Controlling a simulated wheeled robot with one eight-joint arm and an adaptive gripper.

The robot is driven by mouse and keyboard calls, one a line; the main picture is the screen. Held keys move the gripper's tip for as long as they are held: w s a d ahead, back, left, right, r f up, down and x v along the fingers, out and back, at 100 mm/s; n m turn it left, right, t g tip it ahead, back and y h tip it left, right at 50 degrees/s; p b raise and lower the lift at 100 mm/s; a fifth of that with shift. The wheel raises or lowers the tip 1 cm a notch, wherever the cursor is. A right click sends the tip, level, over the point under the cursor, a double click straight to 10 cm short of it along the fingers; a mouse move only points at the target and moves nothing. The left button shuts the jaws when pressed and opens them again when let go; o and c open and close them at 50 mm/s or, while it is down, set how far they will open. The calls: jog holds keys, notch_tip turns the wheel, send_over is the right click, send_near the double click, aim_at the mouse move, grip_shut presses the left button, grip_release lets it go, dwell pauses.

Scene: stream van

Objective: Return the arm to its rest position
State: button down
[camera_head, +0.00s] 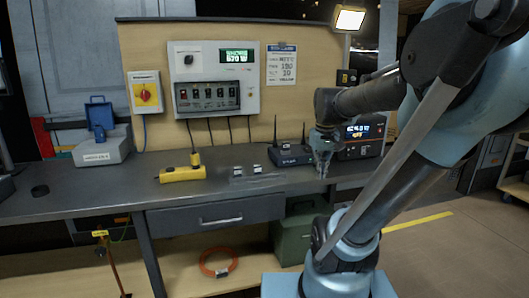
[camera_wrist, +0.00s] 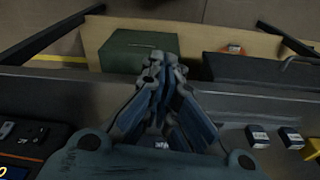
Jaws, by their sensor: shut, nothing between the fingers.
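My arm reaches from the right side of the head view over the workbench (camera_head: 110,196). My gripper (camera_head: 323,170) hangs pointing down at the bench's front part, in front of the black router and the dark box with a lit display. In the wrist view my gripper (camera_wrist: 158,65) has its fingers together with nothing between them. Below it the wrist view shows the bench's front edge and, beyond it, the green box on the lower shelf. I cannot tell whether the fingertips touch anything.
A router with antennas (camera_head: 291,155) and a display box (camera_head: 362,135) stand close to my gripper. A yellow power strip (camera_head: 183,174) and small blocks (camera_head: 257,169) lie to the left. A panel (camera_head: 214,78) is on the back board. The floor at right is open.

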jog(key=s+f+m, duration=0.1)
jog(key=s+f, duration=1)
jog(key=shift+s+t, duration=0.15)
jog(key=shift+t, duration=0.25)
jog(key=shift+f, duration=0.1)
